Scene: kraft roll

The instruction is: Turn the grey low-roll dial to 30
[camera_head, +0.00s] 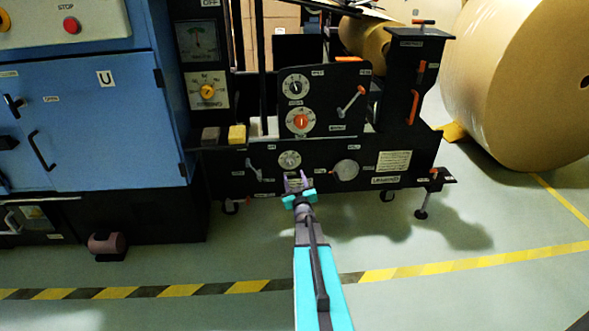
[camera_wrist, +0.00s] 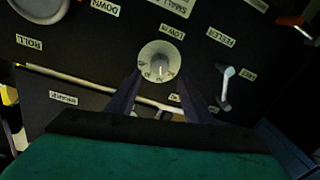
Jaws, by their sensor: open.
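The grey low-roll dial (camera_head: 290,160) is a small round dial on the lower black panel of the machine, below the orange dial. In the wrist view the dial (camera_wrist: 160,61) sits upper centre, a pale scale disc with a grey knob in its middle. My gripper (camera_head: 296,183) is open, just below and in front of the dial in the head view. In the wrist view my gripper (camera_wrist: 160,92) has its two dark fingers apart, pointing towards the dial, with nothing between them. The scale numbers are too small to read surely.
The orange dial (camera_head: 301,121) and a black-knobbed dial (camera_head: 295,87) are above. A small lever (camera_wrist: 225,85) is right of the grey dial in the wrist view. A round grey disc (camera_head: 345,170) is right of it in the head view. The floor in front is clear.

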